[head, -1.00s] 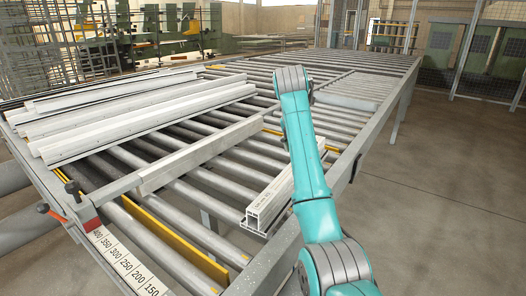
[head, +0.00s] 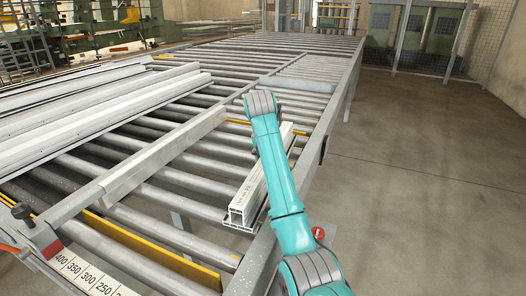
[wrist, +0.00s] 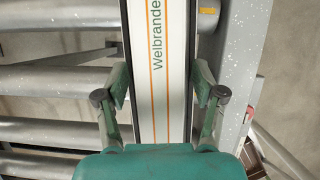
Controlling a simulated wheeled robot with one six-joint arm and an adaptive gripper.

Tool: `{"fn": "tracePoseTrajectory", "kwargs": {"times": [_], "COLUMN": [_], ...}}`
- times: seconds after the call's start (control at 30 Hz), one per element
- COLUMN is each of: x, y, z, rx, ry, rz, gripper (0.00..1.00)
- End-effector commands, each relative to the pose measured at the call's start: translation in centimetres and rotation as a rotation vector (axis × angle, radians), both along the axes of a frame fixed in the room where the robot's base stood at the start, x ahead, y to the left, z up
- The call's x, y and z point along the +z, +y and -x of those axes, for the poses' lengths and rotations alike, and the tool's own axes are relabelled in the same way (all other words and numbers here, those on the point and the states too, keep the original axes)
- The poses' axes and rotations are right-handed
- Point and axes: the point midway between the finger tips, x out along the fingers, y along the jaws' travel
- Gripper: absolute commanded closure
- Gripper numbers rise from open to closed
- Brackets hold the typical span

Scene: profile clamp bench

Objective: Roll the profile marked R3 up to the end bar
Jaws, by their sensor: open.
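A pale profile (head: 248,198) lies lengthwise across the rollers near the table's right rail, its hollow near end facing me. Small lettering on it is too small to read in the head view, so I cannot confirm R3. In the wrist view a profile (wrist: 146,60) with orange stripes and "Welbrande" lettering runs straight under my gripper (wrist: 160,92). The fingers are open, one on each side of it; I cannot tell whether they touch it. My arm hides the gripper in the head view. A yellow bar (head: 150,246) crosses the table's near end, apart from the profile's near end.
A long grey bar (head: 150,165) lies left of the profile. Several pale profiles (head: 90,110) lie farther left. A red stop block (head: 42,240) sits by a numbered scale (head: 85,274) at the near left. Bare rollers lie between profile and yellow bar. Open floor (head: 420,200) is at right.

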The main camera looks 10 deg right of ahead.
Motion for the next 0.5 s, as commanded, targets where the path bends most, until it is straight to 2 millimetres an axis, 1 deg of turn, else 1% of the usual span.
{"fn": "tracePoseTrajectory", "kwargs": {"times": [0.1, 0.37, 0.47, 0.5], "x": [-0.44, -0.47, -0.46, -0.46], "y": [-0.27, -0.29, -0.29, -0.28], "z": [0.06, 0.05, 0.05, 0.05], "rx": [0.0, 0.001, 0.0, 0.0], "ry": [0.0, 0.0, 0.0, -0.001], "rz": [0.0, 0.0, 0.0, 0.001], "gripper": [0.31, 0.31, 0.54, 0.64]}}
